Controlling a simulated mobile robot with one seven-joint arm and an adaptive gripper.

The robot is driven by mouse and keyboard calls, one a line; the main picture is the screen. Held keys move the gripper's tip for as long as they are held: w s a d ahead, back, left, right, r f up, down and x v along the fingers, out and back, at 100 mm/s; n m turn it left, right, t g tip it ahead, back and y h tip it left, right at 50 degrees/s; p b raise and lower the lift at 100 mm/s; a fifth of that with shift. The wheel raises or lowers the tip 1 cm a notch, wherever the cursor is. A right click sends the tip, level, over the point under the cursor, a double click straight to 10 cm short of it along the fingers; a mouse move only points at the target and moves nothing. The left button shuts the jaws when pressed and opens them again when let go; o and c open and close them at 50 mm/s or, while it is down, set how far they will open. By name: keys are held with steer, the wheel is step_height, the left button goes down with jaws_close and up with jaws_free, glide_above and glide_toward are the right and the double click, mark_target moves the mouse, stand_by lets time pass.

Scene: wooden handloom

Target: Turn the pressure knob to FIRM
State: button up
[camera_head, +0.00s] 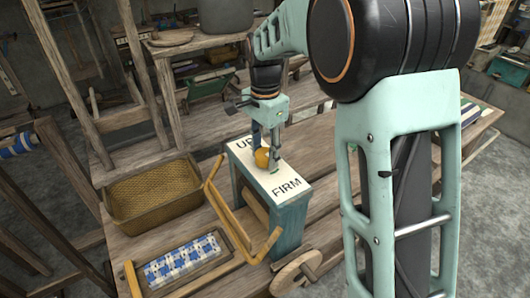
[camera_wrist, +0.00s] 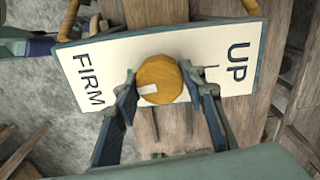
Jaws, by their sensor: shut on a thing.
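The pressure knob (camera_wrist: 163,73) is a round yellow-orange knob with a white mark on a white panel (camera_wrist: 110,52). It also shows in the head view (camera_head: 262,158). The panel reads FIRM on the left and UP on the right in the wrist view. The white mark sits on the knob's left side and points toward the FIRM end. My gripper (camera_wrist: 158,73) is shut on the knob, one finger on each side, and it reaches down from above in the head view (camera_head: 266,155). The panel tops a blue-green box frame (camera_head: 290,216).
A woven basket (camera_head: 150,207) stands left of the box. A tray with blue-and-white checked cloth (camera_head: 186,262) lies in front, beside a tan bent handle (camera_head: 230,212). A wooden wheel (camera_head: 296,270) is at the box's front foot. Bare tabletop (camera_head: 320,150) lies behind.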

mark_target(265, 153)
steer(key=o, duration=1.2)
steer(key=shift+c, duration=0.2)
steer(key=shift+r, duration=0.15)
step_height(265, 153, up, 12)
